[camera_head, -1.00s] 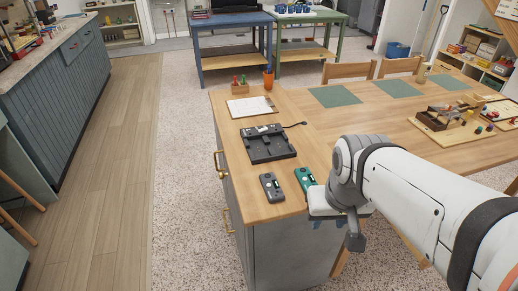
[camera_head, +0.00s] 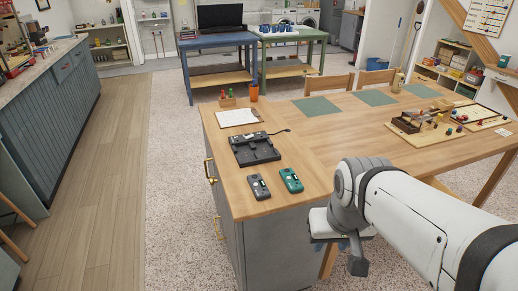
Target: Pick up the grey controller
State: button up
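The grey controller (camera_head: 259,187) lies flat on the near left end of the wooden counter top. A green controller (camera_head: 291,180) lies just to its right, with a narrow gap between them. My gripper (camera_head: 343,243) hangs past the near edge of the counter, to the right of and nearer than both controllers, touching neither. Its fingers are mostly hidden behind my wrist, so I cannot tell whether they are open.
A black dock-like device (camera_head: 254,149) with a cable lies behind the controllers. A wooden tray (camera_head: 425,133) with small items is at right. Bare wood surrounds the controllers.

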aim_at(261, 192)
jog(key=i, duration=0.85)
jog(key=u, duration=0.05)
